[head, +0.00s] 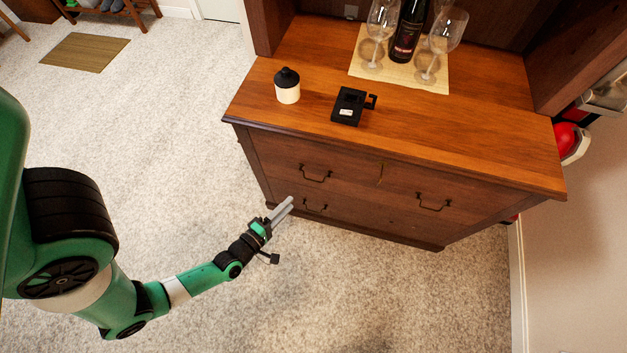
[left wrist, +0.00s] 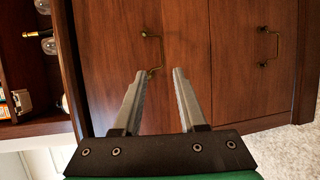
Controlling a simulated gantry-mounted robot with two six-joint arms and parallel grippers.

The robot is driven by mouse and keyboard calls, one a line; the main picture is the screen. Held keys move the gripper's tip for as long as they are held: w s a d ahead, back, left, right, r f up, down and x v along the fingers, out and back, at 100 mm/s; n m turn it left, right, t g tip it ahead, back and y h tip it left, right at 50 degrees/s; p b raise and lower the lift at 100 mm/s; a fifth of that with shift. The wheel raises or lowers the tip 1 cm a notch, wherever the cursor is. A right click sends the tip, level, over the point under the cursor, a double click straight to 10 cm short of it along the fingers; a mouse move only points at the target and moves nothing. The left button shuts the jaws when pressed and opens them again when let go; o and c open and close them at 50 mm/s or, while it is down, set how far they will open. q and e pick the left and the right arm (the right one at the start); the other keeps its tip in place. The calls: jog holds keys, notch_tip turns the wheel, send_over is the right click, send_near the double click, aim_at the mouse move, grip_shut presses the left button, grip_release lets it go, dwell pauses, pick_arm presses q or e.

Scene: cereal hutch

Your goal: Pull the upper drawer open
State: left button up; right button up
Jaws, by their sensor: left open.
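The wooden hutch base (head: 345,190) has dark handles on its front. The upper drawer's left handle (head: 316,176) and right handle (head: 433,204) show in the head view, with a lower handle (head: 315,207) below. The upper drawer looks shut. My left gripper (head: 289,202) is open and empty in front of the lower left of the cabinet front. In the left wrist view, the drawer fronts appear sideways. An upper drawer handle (left wrist: 152,45) lies beyond the open left gripper (left wrist: 159,74), and another handle (left wrist: 268,45) is to the right. My right gripper is out of view.
On the top (head: 450,130) stand a white jar with a black lid (head: 288,88) and a small black device (head: 348,106). A wine bottle (head: 407,35) and glasses stand on a mat behind. Carpet (head: 190,150) in front is clear.

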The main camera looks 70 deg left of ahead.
pick_arm(q)
jog(key=b+x, duration=0.4)
jog(key=x, duration=0.8)
jog(key=shift+f, duration=0.25)
grip_shut()
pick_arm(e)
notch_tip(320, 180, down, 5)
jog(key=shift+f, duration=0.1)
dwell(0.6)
